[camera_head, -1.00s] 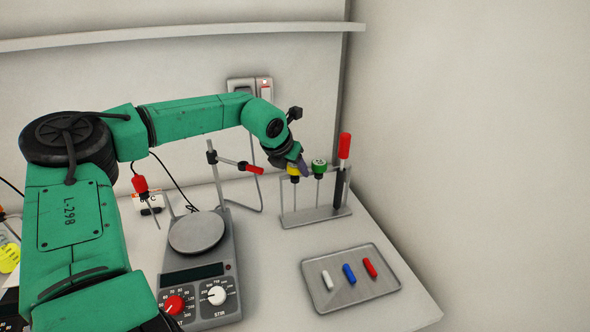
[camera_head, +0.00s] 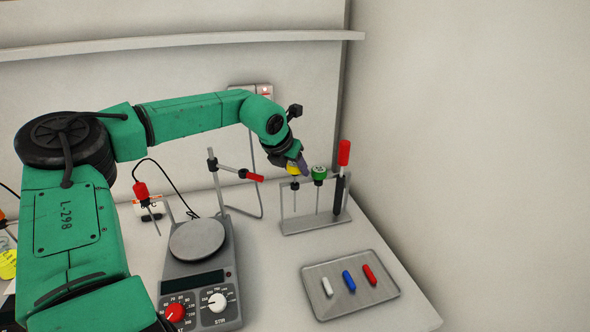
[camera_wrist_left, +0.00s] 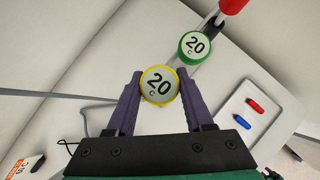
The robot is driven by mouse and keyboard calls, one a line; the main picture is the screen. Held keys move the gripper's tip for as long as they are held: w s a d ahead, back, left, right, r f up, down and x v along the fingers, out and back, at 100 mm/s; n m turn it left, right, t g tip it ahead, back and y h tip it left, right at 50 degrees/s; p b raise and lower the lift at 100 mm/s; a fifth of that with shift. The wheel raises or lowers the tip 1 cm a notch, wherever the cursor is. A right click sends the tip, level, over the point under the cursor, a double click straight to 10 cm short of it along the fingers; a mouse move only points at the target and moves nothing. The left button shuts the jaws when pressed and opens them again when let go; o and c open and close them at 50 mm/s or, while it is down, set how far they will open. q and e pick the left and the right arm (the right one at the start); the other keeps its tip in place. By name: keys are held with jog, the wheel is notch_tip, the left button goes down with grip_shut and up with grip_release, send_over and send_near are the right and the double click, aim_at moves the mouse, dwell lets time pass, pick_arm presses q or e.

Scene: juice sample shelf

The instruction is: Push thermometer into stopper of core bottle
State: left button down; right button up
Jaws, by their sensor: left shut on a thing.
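A dial thermometer with a yellow rim (camera_head: 293,169) hangs upright at the rack, its thin stem pointing down. My left gripper (camera_head: 300,164) is shut on this yellow thermometer from above. No core bottle or stopper shows. My right gripper is not in view.
The grey rack (camera_head: 318,222) also holds a red-handled tool (camera_head: 344,153). A tray (camera_head: 385,293) with white, blue and red bars lies in front. A stirrer hotplate (camera_head: 198,239) and a stand with a clamp (camera_head: 236,170) are to the left. Walls close the back and right.

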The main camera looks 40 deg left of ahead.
pick_arm(q)
jog(key=shift+r+p, duration=1.65)
jog(key=shift+r, duration=1.6)
jog(key=shift+r+p, duration=1.45)
jog(key=shift+r, duration=1.05)
